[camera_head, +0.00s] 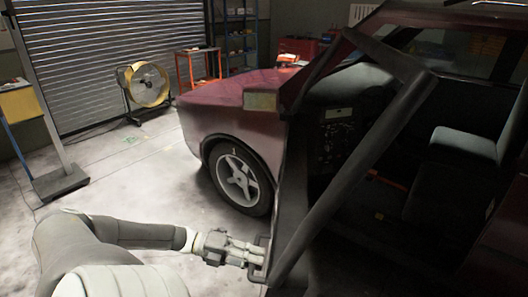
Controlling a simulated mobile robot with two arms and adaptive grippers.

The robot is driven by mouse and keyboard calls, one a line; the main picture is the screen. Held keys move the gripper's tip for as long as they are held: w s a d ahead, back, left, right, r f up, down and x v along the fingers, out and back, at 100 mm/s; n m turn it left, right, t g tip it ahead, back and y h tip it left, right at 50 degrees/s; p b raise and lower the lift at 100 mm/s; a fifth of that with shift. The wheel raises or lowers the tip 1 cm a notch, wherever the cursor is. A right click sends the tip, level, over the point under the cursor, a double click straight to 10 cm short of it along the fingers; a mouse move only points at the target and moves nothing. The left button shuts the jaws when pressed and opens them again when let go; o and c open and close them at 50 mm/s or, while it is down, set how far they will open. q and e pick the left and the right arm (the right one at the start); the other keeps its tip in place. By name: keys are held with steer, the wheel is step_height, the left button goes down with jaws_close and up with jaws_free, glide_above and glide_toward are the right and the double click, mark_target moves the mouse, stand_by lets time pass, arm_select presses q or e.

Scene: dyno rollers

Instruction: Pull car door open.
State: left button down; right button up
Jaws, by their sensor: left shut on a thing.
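A dark red car (242,128) stands on the right of the head view. Its door (345,180) stands open, swung out toward me and seen almost edge-on, with its dark window frame slanting up to the right. My left gripper (256,260) reaches in from the lower left and is shut at the door's near lower edge, apparently on the door handle (262,243). The fingers partly hide the handle. The dark car interior shows behind the door, with a grey seat (460,150). My right gripper is not in view.
The front wheel (240,179) is just beyond the door. A yellow fan (146,86) and an orange cart (197,68) stand at the back by a roller shutter (120,50). A post on a flat base (60,182) stands at the left. The floor between is clear.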

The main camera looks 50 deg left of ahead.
arm_select(q)
steer(key=shift+s+a, duration=0.3)
steer(key=shift+s, duration=0.1)
steer(key=c, duration=1.4)
jaws_free()
steer(key=shift+w, duration=0.15)
steer(key=v, duration=1.2)
steer(key=shift+a, duration=0.15)
steer(key=shift+f, duration=0.1)
